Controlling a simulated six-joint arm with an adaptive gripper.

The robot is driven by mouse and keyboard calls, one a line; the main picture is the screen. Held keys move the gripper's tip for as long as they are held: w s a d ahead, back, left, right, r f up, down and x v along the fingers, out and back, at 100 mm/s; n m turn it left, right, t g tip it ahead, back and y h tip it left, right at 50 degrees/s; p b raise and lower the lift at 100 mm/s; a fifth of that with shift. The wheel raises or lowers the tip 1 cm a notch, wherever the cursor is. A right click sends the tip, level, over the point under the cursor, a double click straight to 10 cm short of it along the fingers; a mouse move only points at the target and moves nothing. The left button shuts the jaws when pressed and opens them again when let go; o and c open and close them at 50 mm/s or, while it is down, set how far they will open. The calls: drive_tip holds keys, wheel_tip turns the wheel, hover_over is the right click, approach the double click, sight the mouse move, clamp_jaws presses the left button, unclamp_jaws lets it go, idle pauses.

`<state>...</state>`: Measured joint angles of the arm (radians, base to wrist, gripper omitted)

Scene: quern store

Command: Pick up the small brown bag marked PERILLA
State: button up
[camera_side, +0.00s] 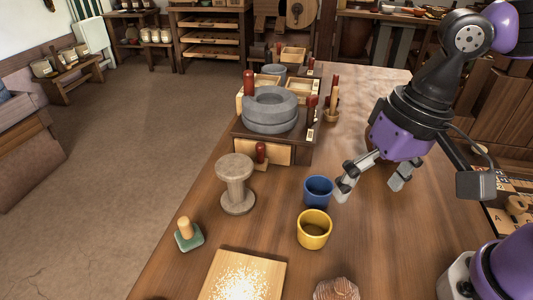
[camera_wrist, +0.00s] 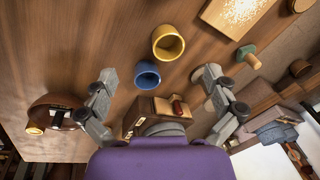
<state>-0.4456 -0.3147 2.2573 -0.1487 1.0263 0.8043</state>
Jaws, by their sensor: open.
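No bag with a readable PERILLA mark shows in either view. A crumpled brownish thing (camera_side: 337,290) is cut off by the bottom edge of the side view, and I cannot tell if it is a bag. My gripper (camera_side: 372,183) is open and empty above the table, to the right of the blue cup (camera_side: 318,190). In the wrist view, its fingers (camera_wrist: 158,75) are spread wide, with the blue cup showing between them.
A yellow cup (camera_side: 314,230) stands in front of the blue cup. A wooden spool-shaped stand (camera_side: 237,183), a stone quern (camera_side: 269,110) on a drawer box, a green-based stamp (camera_side: 188,234) and a grain-strewn board (camera_side: 242,275) are on the table (camera_side: 380,255).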

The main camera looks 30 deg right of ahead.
sight(342, 284)
drive_tip(key=s+a+f, duration=0.1)
drive_tip(key=a, duration=0.1)
drive_tip(key=s+a+m+g, duration=0.1)
drive_tip(key=a, duration=0.1)
drive_tip(key=s+a+f+g+h, duration=0.1)
drive_tip(key=a, duration=0.1)
drive_tip(key=shift+s+a+f+m, duration=0.25)
drive_tip(key=shift+s+f+m, duration=0.05)
drive_tip(key=shift+s+f, duration=0.1)
drive_tip(key=shift+g, duration=0.3)
drive_tip(key=f, duration=0.3)
drive_tip(key=s+f, duration=0.1)
drive_tip(key=shift+a+f, duration=0.25)
drive_tip(key=shift+f, duration=0.05)
wheel_tip(342, 284, down, 6)
drive_tip(key=shift+s+r, duration=0.15)
drive_tip(key=c, duration=1)
